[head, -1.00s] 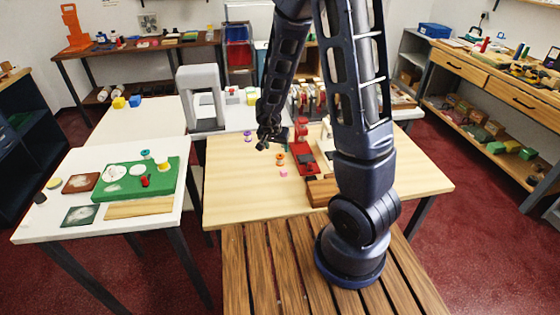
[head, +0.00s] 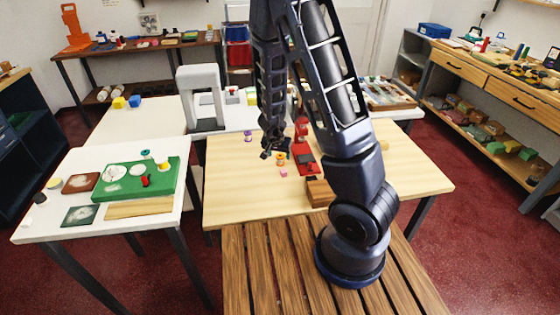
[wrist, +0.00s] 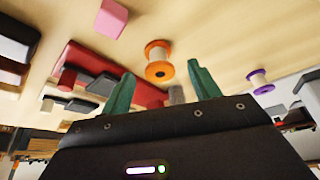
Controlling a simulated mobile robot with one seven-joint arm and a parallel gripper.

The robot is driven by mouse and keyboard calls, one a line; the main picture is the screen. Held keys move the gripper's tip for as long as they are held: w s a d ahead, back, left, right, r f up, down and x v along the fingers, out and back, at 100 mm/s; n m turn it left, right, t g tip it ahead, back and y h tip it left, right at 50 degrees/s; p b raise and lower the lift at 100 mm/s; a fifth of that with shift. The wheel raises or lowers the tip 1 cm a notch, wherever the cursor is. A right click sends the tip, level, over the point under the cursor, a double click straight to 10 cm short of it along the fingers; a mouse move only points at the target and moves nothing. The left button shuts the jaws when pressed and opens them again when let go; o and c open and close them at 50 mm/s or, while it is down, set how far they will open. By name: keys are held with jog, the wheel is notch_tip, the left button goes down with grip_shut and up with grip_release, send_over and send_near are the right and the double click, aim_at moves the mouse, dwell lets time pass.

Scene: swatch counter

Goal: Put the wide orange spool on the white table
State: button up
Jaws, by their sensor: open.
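The orange spool (head: 281,159) stands on the light wooden table (head: 235,185), just beside my gripper (head: 272,153) in the head view. In the wrist view the orange spool (wrist: 158,62) shows beyond and between the two green fingertips of my gripper (wrist: 160,85). The fingers are apart, with nothing held between them. I cannot tell how high the fingers are above the table. The white table (head: 60,225) at the left holds a green mat (head: 165,190) with several small things on it.
A purple spool (head: 248,136) stands further back on the wooden table and shows at the right of the wrist view (wrist: 260,82). A pink block (head: 284,173), a red-based device (head: 305,158) and a brown wooden block (head: 320,192) are close by. The wooden table's left front is clear.

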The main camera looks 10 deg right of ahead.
aim_at(280, 156)
jog(key=shift+w+d+f, duration=0.2)
jog(key=shift+w+f, duration=0.05)
jog(key=shift+f, duration=0.2)
jog(key=shift+w+d+f, duration=0.2)
jog(key=shift+f, duration=0.2)
jog(key=shift+w+f, duration=0.25)
jog(key=shift+f, duration=0.4)
jog(key=c, duration=1.1)
jog(key=shift+r, duration=0.2)
jog(key=shift+r, duration=9.3)
jog(key=w+d+f, duration=0.1)
jog(key=w+d, duration=0.2)
jog(key=w, duration=0.4)
jog(key=w+d+f+n, duration=0.1)
jog(key=w+d, duration=0.3)
jog(key=w, duration=0.4)
jog(key=w+d+f+n, duration=0.1)
jog(key=w+d, duration=0.3)
jog(key=w, duration=0.4)
jog(key=shift+d+f+y, duration=0.1)
jog(key=shift+f+y, duration=0.3)
jog(key=shift+f, duration=0.4)
